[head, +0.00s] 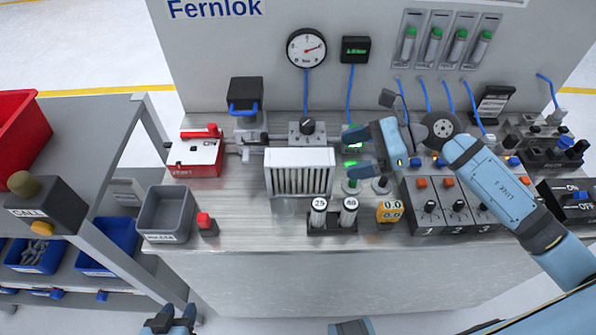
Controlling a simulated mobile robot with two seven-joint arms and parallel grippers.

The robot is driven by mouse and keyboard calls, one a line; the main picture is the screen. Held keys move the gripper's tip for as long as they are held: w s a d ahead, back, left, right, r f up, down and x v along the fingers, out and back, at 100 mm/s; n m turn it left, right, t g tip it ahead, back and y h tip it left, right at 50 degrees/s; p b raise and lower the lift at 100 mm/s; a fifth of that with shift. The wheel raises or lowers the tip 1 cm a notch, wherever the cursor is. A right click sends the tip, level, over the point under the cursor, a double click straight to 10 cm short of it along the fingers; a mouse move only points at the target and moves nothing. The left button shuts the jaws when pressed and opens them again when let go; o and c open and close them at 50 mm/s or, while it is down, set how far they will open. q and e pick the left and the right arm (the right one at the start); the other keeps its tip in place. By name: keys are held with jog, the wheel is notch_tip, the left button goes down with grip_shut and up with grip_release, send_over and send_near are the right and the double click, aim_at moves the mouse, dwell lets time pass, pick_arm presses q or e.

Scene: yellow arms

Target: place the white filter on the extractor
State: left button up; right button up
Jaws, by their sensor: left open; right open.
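A white box-like frame with a ribbed front (300,159), which looks like the white filter, stands on the metal bench just left of centre. I cannot tell for sure which thing is the extractor; a black box with a blue handle (245,92) stands on a grey mount behind and left of the filter. My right gripper (352,153) is open and empty, its fingers pointing left just right of the filter, apart from it. It partly hides a green-lit device behind it. My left gripper (172,319) is open at the bottom left, below the bench front, far from the filter.
Two round weights (333,216) in a black holder stand in front of the filter. A switch panel (450,205) lies to the right. A red-topped box (196,155) and grey bin (165,213) are left. The back panel carries a gauge (306,48).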

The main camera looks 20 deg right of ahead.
aim_at(320, 162)
jog(key=p+x, duration=0.1)
jog(key=x, duration=0.6)
jog(key=shift+w, duration=0.1)
jog(key=shift+a+f, duration=0.1)
jog(key=shift+a, duration=0.05)
jog(key=shift+c, duration=0.5)
jog(key=c, duration=1.1)
jog(key=shift+o, duration=0.2)
